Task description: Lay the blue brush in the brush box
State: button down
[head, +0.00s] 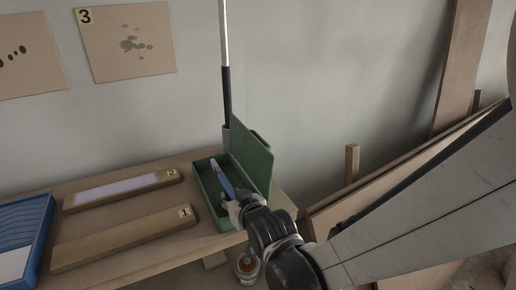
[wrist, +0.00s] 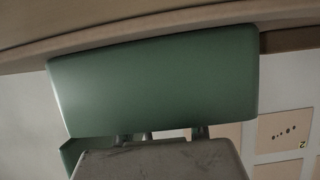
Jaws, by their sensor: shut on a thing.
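The blue brush (head: 225,183) shows in the head view, slanting with its pale end up and to the left. My gripper (head: 233,207) is shut on its lower end, at the box's front right. The green brush box (head: 205,199) stands on the table with its lid (head: 252,157) raised at the right. The brush is over or inside the box's opening; I cannot tell whether it touches the bottom. In the wrist view a large green panel, apparently the lid (wrist: 150,80), fills the middle. The brush and fingertips are not clear there.
Two wooden boards, numbered 2 (head: 125,188) and 1 (head: 125,237), lie left of the box. A blue tray (head: 40,225) is at the far left. A container with a tall pole (head: 226,90) stands behind the box. A small jar (head: 247,266) is below my wrist.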

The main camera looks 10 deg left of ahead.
jog(key=c, duration=1.5)
grip_release()
jog(key=shift+s+r, duration=0.1)
jog(key=shift+v, duration=5.9)
jog(key=d+m+g+h, duration=0.1)
jog(key=d+m+h, duration=0.25)
jog(key=d, duration=1.05)
jog(key=s+d+r+m+g+h, duration=0.1)
jog(key=s+d+m+g+h, duration=0.1)
jog(key=s+d, duration=0.35)
jog(key=s+d+r+m+g+h, duration=0.1)
jog(key=s+d+h, duration=0.15)
jog(key=d, duration=0.55)
jog(key=shift+y, duration=0.4)
notch_tip(320, 180, up, 18)
jog(key=p, duration=1.8)
jog(key=shift+s+r, duration=0.1)
jog(key=shift+s, duration=0.1)
